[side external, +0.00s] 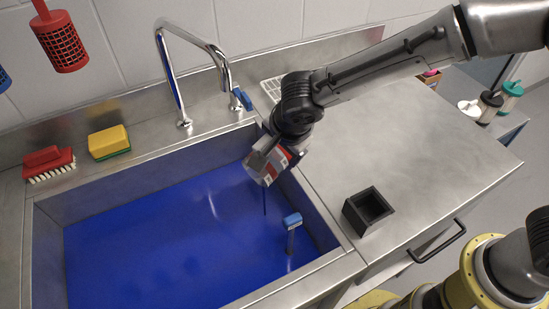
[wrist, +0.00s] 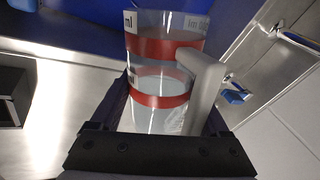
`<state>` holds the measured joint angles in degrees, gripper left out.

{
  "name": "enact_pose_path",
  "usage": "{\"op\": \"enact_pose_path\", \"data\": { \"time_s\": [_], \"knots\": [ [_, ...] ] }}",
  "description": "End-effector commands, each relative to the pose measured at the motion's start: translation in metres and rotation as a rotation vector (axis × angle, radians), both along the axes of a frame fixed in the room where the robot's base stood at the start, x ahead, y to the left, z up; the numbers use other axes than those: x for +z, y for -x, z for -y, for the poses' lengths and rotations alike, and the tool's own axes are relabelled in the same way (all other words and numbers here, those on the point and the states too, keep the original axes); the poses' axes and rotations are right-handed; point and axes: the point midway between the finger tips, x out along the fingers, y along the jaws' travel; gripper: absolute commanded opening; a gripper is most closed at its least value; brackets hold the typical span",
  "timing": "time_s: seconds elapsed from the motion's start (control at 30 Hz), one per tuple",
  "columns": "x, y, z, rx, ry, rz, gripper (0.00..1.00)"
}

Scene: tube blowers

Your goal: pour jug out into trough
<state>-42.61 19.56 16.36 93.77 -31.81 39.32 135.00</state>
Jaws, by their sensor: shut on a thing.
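My gripper (side external: 281,146) is shut on the clear jug (side external: 262,168), which has red bands and printed marks. The jug is tilted over the right part of the trough (side external: 100,195). A thin dark blue streak (side external: 265,203) runs down below it, perhaps liquid. The trough is a steel basin with a glossy blue surface inside; whether that is liquid or floor I cannot tell. In the wrist view the jug (wrist: 160,66) sits between my dark fingers, its grey handle (wrist: 203,85) facing right. Its fill level is unclear.
A blue-topped upright piece (side external: 292,222) stands in the trough's right part. A chrome tap (side external: 168,75) stands behind it. A yellow sponge (side external: 109,142) and red brush (side external: 49,163) lie on the back ledge. A black open box (side external: 368,210) stands on the clear right counter.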

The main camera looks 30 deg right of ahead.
Motion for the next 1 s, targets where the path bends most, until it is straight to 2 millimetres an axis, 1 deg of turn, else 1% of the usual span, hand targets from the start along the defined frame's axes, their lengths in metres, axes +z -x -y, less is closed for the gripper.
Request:
{"op": "enact_pose_path", "data": {
  "time_s": [0.17,0.4,0.63,0.8,1.0],
  "knots": [
    [0.002,0.000,0.001,-0.002,-0.046,-0.017,0.14],
    [0.008,-0.001,0.002,-0.005,-0.211,-0.070,0.14],
    [0.013,-0.001,0.001,-0.005,-0.330,-0.106,0.14],
    [0.014,0.000,0.001,-0.002,-0.397,-0.136,0.14],
    [0.016,0.000,0.000,0.000,-0.432,-0.144,0.14]
  ]
}}
